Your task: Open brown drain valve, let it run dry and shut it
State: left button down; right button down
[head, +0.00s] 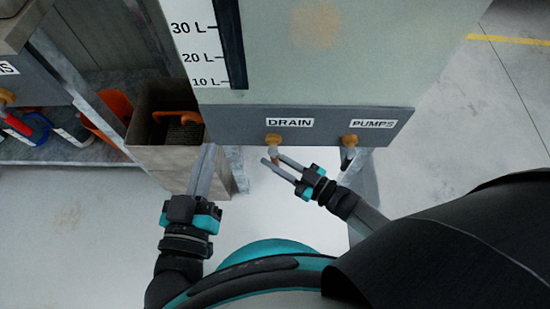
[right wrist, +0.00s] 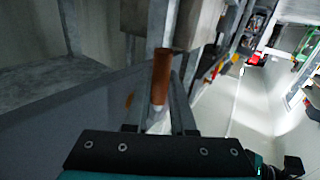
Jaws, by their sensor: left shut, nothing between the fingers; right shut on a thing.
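The drain valve (head: 273,141) sits under the DRAIN label on the grey panel below the tank (head: 300,60). Its brown handle (right wrist: 162,68) stands between my right gripper's fingers in the right wrist view. My right gripper (head: 273,159) is shut on this handle; in the head view its fingers lie on either side of it just below the valve. My left gripper (head: 208,150) is shut and empty, to the left of the valve, in front of the metal bin. I cannot tell the liquid level in the dark gauge tube (head: 229,45) or whether anything flows.
The PUMPS valve (head: 350,141) with a dark handle is close on the right. A metal bin (head: 160,158) stands left of the panel, with an orange-handled thing (head: 178,117) in it. A shelf (head: 70,153) is at far left. The floor at right is clear.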

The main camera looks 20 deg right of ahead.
jog(key=shift+a+f+m+t, duration=0.1)
jog(key=shift+a+m+t, duration=0.1)
jog(key=shift+m+t, duration=0.1)
dwell(0.4)
jog(key=c, duration=1)
grip_release()
